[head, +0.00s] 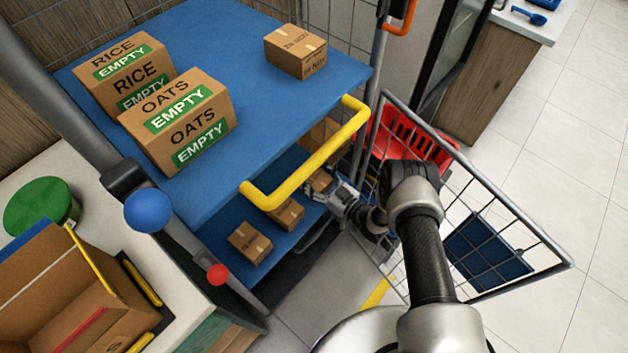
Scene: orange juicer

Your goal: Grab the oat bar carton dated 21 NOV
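Several small brown cartons show in the head view. One carton (295,51) sits alone at the far right of the blue top shelf, with a printed date ending in NOV; its day number is too small to read surely. On the lower blue shelf are a front carton (249,243), a second carton (287,214) behind it and a third carton (320,181) close to my gripper. Their print is not legible. My gripper (320,190) is low at the right side of the lower shelf, beside the third carton. Whether its fingers touch or hold that carton cannot be told.
A yellow handle (312,160) overhangs the lower shelf. An open wire gate (505,215) stands right of my arm, with a red basket (412,137) behind it. Large RICE and OATS boxes marked EMPTY (181,122) fill the top shelf's left. The tiled floor at right is clear.

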